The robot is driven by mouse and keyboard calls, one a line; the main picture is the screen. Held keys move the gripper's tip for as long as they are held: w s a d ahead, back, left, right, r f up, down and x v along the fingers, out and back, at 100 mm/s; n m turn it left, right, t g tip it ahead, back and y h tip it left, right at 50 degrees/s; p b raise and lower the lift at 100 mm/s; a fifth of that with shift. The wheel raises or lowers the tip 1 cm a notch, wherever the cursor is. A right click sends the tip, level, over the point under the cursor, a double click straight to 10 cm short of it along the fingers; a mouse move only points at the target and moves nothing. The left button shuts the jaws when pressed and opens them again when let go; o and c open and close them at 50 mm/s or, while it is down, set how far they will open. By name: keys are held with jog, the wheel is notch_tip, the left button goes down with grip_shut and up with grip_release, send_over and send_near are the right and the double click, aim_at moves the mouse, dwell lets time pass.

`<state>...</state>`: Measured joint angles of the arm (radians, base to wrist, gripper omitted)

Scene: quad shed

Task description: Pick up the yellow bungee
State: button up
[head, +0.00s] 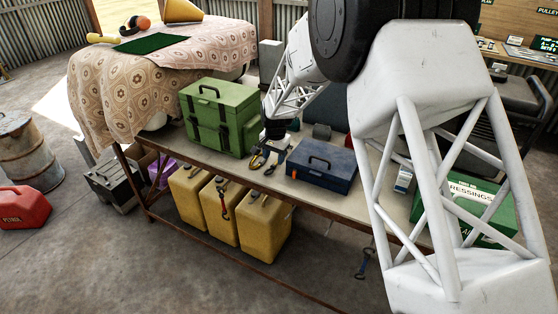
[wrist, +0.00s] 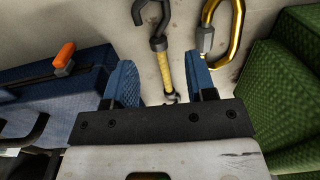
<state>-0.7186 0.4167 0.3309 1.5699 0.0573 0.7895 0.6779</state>
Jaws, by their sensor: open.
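The yellow bungee (wrist: 164,72) lies on the bench top in the wrist view, a short yellow cord with a dark metal hook at its far end and another hook near my gripper. My gripper (wrist: 158,64) is open, with one blue-padded finger on each side of the bungee in the picture. The fingers do not visibly touch it, and their height above it is hard to tell. In the head view my gripper (head: 275,147) is low over the bench between two boxes. There the bungee is small and partly hidden.
A gold carabiner (wrist: 238,28) lies right of the bungee, close to the right finger. A green box (wrist: 287,75) stands at right and a blue toolbox (wrist: 55,95) with an orange part at left. They leave a narrow gap. Yellow jerrycans (head: 263,230) stand under the bench.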

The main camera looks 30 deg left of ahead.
jog(key=shift+f, duration=1.75)
grip_shut()
